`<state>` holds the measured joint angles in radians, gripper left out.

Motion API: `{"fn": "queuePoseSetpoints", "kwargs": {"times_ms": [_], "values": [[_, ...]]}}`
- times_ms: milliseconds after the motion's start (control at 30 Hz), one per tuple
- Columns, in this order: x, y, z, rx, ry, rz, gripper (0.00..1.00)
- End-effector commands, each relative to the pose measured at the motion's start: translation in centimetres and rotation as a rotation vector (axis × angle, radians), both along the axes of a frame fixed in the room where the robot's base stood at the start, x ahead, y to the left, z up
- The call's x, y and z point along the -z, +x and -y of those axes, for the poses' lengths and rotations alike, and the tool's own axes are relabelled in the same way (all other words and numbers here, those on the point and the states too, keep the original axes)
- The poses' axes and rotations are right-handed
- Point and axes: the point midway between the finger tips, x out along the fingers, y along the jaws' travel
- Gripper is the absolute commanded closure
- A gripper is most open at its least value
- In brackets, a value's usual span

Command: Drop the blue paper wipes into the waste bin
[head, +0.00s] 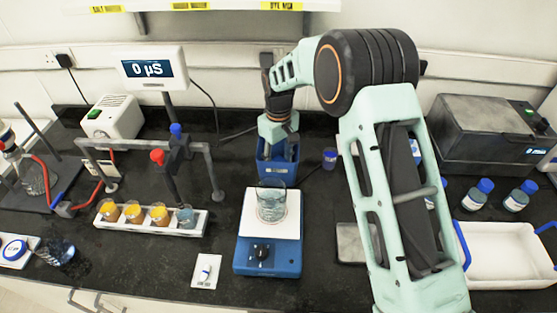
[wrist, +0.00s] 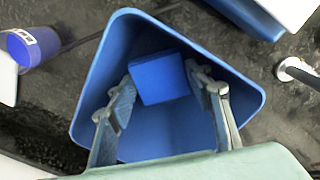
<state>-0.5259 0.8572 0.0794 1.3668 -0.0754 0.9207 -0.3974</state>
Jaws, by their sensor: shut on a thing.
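The waste bin (head: 275,172) is a blue open-topped container behind the stirrer plate in the head view. In the wrist view its blue rim and walls (wrist: 245,85) surround my fingers. My gripper (wrist: 163,82) points down over the bin's opening; in the head view my gripper (head: 277,138) is right above the bin. The blue paper wipes (wrist: 158,78) show as a flat blue square between my fingertips, and my gripper is shut on them. How deep they sit in the bin is hard to tell. I cannot make them out clearly in the head view.
A glass beaker (head: 271,203) stands on the blue stirrer plate (head: 267,261) in front of the bin. A small blue pot (head: 329,159) is right of the bin. A rack of beakers (head: 151,216) stands left, and a white tray (head: 503,250) right.

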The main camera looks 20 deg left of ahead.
Motion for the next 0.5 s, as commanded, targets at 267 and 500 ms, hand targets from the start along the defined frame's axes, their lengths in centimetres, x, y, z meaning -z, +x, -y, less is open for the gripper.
{"fn": "queuePoseSetpoints", "kwargs": {"times_ms": [267,500], "values": [[0.8,0.0,0.0,0.0,0.0,0.0,0.76],[1.3,0.0,0.0,-0.001,0.0,0.0,0.76]]}}
